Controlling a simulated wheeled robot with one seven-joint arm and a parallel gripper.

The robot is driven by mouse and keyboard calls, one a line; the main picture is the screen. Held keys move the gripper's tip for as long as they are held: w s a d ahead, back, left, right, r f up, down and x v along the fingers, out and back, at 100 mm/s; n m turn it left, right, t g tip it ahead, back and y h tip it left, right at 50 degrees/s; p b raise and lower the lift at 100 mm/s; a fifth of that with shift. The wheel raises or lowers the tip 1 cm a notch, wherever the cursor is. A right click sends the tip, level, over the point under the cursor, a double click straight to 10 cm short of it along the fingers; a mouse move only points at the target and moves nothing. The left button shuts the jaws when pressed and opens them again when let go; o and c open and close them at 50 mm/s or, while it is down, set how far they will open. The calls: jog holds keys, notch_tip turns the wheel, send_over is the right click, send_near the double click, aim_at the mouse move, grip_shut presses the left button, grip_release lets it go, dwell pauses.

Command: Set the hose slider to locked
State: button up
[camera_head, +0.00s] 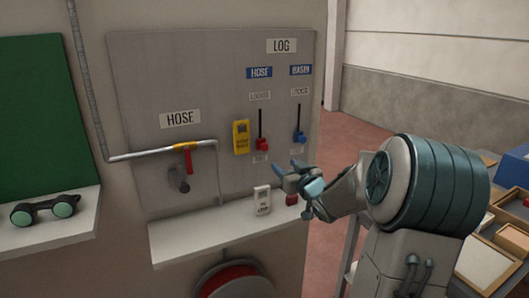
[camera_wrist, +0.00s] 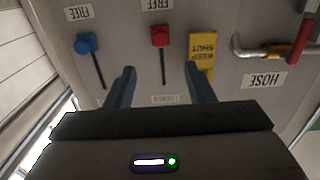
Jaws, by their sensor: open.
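The hose slider's red knob (camera_head: 263,144) sits at the lower end of its dark vertical slot on the grey panel, below the blue HOSE label (camera_head: 259,72). In the upside-down wrist view the red knob (camera_wrist: 160,37) is at the slot end by the FREE label (camera_wrist: 157,4). The LOCKED label (camera_head: 260,96) is at the slot's upper end. My gripper (camera_head: 299,173) is open and empty, in front of the panel, below and right of the red knob. In the wrist view its fingers (camera_wrist: 160,75) stand either side of the slot, apart from the knob.
The basin slider's blue knob (camera_head: 299,138) is close on the right. A yellow tag (camera_head: 241,137) hangs on the left, with a pipe and red-handled valve (camera_head: 188,160) beyond. A shelf (camera_head: 185,240) juts out below, bearing a small white sign (camera_head: 262,201).

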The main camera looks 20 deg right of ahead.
aim_at(266, 148)
jog(key=w+p, duration=0.3)
jog(key=w, duration=1)
jog(key=shift+w+a+r, duration=0.1)
jog(key=shift+w+a, duration=0.05)
jog(key=shift+w, duration=0.25)
grip_shut()
